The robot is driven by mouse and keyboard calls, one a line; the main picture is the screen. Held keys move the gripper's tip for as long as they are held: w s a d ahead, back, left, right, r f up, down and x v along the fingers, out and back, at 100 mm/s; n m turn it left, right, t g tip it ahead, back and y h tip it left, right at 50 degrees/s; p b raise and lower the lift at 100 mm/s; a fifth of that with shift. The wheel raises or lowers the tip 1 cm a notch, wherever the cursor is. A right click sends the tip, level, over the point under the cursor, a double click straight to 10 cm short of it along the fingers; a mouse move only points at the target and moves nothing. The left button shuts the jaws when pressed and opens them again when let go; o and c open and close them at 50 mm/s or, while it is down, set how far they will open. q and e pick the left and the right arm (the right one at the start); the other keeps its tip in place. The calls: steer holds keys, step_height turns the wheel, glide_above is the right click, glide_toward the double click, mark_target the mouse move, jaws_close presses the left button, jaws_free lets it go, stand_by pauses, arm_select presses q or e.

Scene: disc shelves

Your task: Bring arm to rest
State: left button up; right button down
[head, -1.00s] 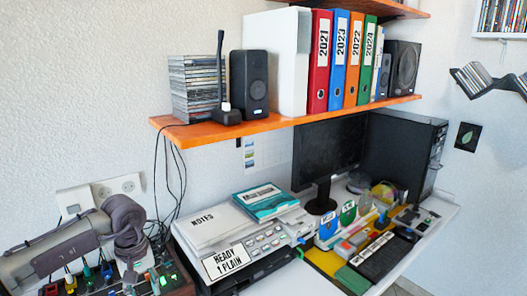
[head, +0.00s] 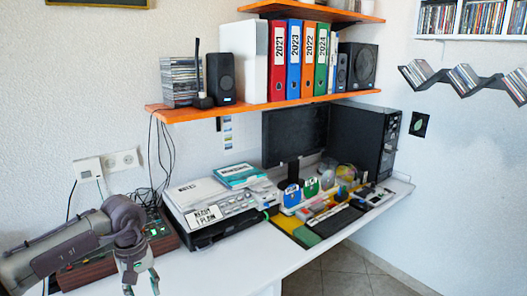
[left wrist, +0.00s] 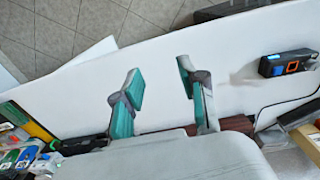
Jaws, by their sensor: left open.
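My left arm comes in from the left in the head view. Its left gripper (head: 141,282) hangs low at the bottom edge, in front of the white desk (head: 235,261). In the left wrist view the two teal-padded fingers of the left gripper (left wrist: 160,76) stand wide apart, with nothing between them but the white desk surface behind. My right gripper does not show in either view.
A printer (head: 208,222) with notes on top stands right of my arm. A brown rack (head: 88,272) with cables lies behind the arm. An orange shelf (head: 270,106) hangs above.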

arm_select(q)
steer(key=w+d+f+n+t+h, duration=0.1)
steer(key=d+f+n+h, duration=0.6)
steer(key=d, duration=0.3)
steer(key=w+d+f+n+t+h, duration=0.1)
steer(key=d+f+n+h, duration=0.4)
steer(key=d+n, duration=0.45)
steer(key=a+f+n+t+y, duration=0.15)
steer(key=f+n+t, duration=0.25)
steer(key=f+n, duration=0.45)
steer(key=a+f+n+t, duration=0.3)
steer(key=f+n+t, duration=0.2)
steer(key=n, duration=0.6)
steer(key=s+a+f+n+g+y, duration=0.1)
steer(key=s+a+f+n+y, duration=0.35)
steer(key=s+f+n, duration=0.55)
steer(key=s+a+f+n+g+y, duration=0.1)
steer(key=s+a+f+n+y, duration=0.4)
steer(key=s+f, duration=0.5)
steer(key=s+f+n+g, duration=0.4)
steer(key=s+f+n, duration=0.1)
steer(key=s, duration=0.9)
steer(key=s+a+f+n+g+y, duration=0.1)
steer(key=s+f+n+g, duration=0.3)
steer(key=s, duration=1.1)
step_height(320, 180, down, 4)
steer(key=shift+s+a+r+n, duration=0.2)
steer(key=shift+r+n, duration=0.05)
steer(key=shift+n, duration=0.85)
steer(key=shift+w, duration=0.1)
